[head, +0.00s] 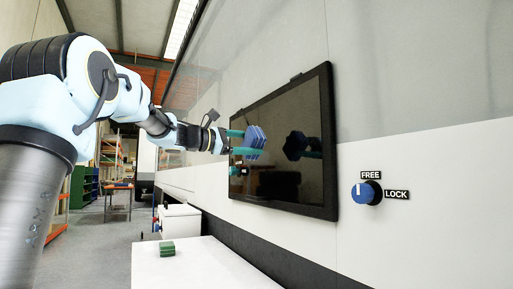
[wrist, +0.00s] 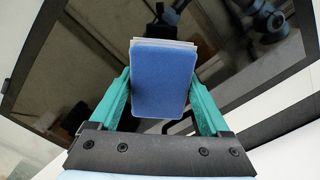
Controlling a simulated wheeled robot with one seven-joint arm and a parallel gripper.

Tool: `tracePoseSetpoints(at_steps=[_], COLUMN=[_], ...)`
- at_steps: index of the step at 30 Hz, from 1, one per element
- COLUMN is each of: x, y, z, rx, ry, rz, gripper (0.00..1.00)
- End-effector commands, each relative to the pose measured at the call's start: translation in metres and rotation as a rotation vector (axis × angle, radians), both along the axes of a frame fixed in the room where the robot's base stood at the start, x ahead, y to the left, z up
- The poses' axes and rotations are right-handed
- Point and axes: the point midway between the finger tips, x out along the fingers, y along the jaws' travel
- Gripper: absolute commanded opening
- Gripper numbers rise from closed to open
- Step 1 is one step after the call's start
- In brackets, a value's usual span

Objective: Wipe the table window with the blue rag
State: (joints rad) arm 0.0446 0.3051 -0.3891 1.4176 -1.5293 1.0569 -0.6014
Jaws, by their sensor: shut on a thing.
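The blue rag (head: 255,137) is a folded, layered pad. My gripper (head: 246,142) is shut on it, with a teal finger on each side. In the wrist view the rag (wrist: 164,80) sits between the teal fingers of my gripper (wrist: 164,95), its blue face toward the camera. The window (head: 300,150) is a dark glossy pane in a black frame, mounted on the white wall. It also fills much of the wrist view (wrist: 75,70). The rag is in front of the pane and its reflection shows in the glass. I cannot tell whether the rag touches the glass.
A blue knob (head: 366,192) marked FREE and LOCK is on the wall right of the window. A white surface (head: 205,268) below holds a green block (head: 167,249). A white box (head: 180,221) stands farther back. Open floor lies at the left.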

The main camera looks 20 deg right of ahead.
Motion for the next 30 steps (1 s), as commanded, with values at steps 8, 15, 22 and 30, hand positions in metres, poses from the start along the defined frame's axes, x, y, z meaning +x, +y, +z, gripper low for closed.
tracePoseSetpoints(at_steps=[8, 15, 22, 30], x=[-0.001, -0.001, -0.003, -0.003], y=[0.002, 0.01, 0.029, 0.032], z=[0.0, 0.0, -0.001, 0.0], rx=[0.0, 0.0, 0.0, -0.001], ry=[0.0, -0.001, -0.001, 0.0], rz=[0.0, 0.0, 0.0, -0.001], gripper=[0.36, 0.36, 0.36, 0.36])
